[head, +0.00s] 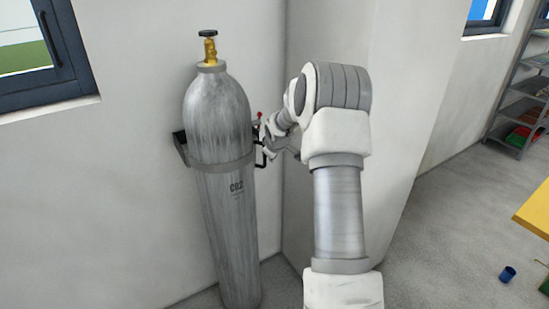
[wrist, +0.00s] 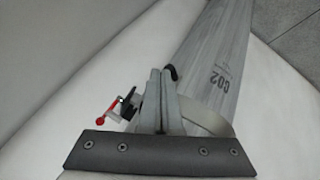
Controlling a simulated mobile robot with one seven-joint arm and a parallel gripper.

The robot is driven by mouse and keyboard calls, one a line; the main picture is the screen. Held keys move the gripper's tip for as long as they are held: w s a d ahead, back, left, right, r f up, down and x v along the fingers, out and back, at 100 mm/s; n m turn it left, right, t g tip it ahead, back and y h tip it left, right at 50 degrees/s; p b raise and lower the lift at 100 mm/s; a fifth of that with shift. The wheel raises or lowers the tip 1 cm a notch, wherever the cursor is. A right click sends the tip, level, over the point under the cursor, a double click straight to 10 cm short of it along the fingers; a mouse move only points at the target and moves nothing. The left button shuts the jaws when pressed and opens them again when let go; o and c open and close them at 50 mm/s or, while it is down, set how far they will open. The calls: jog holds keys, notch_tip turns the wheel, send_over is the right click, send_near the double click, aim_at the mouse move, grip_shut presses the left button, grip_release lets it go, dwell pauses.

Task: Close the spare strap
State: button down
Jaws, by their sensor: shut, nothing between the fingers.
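A grey strap (head: 222,164) passes around the front of the tall grey CO2 cylinder (head: 222,115); part of the strap also shows in the wrist view (wrist: 213,119). A small latch with a red-tipped lever (wrist: 102,120) sits at the right side of the cylinder, and its red tip shows in the head view (head: 259,115). My gripper (wrist: 161,73) is shut and empty beside the cylinder, between it and the red-tipped lever in the picture. A black curved end (wrist: 171,73) shows at the fingertips; I cannot tell whether they touch it. The strap's fastening is mostly hidden.
The cylinder stands upright near a white wall (head: 130,140), with a dark bracket (head: 181,147) at its left. A white wall corner is close to my arm on the right. Far right are a shelf (head: 520,100), a yellow table edge (head: 537,208) and a blue cup (head: 508,274) on the floor.

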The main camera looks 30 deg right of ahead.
jog(key=s+d+r, duration=0.2)
jog(key=s+r, duration=0.4)
jog(key=r, duration=0.2)
jog(key=shift+d+b, duration=0.3)
jog(key=shift+d, duration=0.05)
jog(key=shift+a+r, duration=0.1)
